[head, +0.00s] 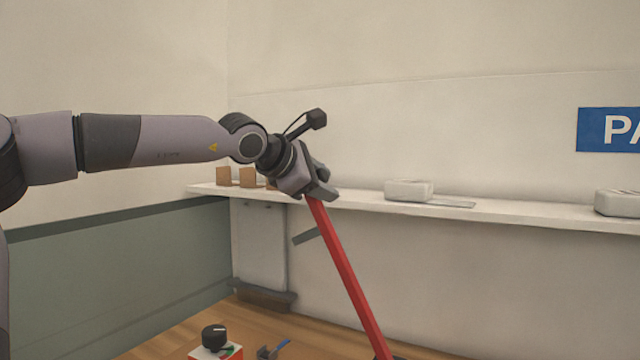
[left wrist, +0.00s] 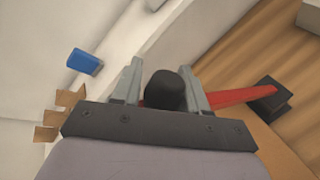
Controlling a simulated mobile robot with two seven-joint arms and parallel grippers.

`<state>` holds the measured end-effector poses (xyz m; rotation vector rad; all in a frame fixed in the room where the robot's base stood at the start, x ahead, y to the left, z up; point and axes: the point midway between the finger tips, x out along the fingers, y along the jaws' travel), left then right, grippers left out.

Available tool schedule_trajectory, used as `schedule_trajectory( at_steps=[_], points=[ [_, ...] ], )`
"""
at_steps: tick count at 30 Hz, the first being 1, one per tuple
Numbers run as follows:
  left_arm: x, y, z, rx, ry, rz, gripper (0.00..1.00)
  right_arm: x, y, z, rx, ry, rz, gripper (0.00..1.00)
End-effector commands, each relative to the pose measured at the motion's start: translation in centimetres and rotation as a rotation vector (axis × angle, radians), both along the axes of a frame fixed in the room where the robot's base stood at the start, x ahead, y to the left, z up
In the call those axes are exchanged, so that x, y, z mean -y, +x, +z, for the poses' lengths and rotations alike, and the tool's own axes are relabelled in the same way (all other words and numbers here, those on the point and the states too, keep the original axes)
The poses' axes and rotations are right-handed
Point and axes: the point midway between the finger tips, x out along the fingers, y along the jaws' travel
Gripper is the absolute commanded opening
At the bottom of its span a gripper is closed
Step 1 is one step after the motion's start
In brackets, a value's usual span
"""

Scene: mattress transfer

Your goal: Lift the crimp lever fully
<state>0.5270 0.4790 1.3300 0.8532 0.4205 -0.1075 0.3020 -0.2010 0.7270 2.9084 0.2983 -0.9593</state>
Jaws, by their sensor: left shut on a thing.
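The crimp lever is a long red bar (head: 345,270) that leans up and to the left from the bottom of the head view. Its foot is cut off by the bottom edge there. My left gripper (head: 318,190) is shut on the lever's upper end. In the left wrist view the lever's black grip (left wrist: 164,92) sits between the fingers of my left gripper (left wrist: 158,82). The red bar (left wrist: 240,95) runs from there to a dark base block (left wrist: 270,100). My right gripper is not in view.
A white wall shelf (head: 500,213) runs behind the lever, with small brown boxes (head: 247,178) and a pale case (head: 409,190) on it. A blue sign (head: 608,130) hangs at right.

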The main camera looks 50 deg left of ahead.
Motion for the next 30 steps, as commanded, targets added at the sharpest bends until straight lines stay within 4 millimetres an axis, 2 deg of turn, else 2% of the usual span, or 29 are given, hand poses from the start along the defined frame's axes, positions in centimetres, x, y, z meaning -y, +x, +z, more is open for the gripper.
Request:
schedule_trajectory(
  at_steps=[1, 2, 3, 14, 30],
  points=[
    [0.5, 0.0, -0.4, -0.010, -0.007, -0.008, 0.46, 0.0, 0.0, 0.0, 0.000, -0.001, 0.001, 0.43],
    [0.5, 0.0, -0.4, -0.010, -0.007, -0.007, 0.56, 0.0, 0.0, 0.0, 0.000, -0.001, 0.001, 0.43],
    [0.4, 0.0, -0.4, -0.010, -0.006, -0.007, 0.60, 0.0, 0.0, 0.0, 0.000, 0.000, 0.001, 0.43],
    [0.3, -0.3, 0.0, -0.002, -0.002, -0.004, 0.60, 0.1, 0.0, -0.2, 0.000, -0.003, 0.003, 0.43],
    [0.9, -5.6, 2.3, -0.003, -0.002, -0.007, 0.60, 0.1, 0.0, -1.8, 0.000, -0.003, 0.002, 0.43]
  ],
)
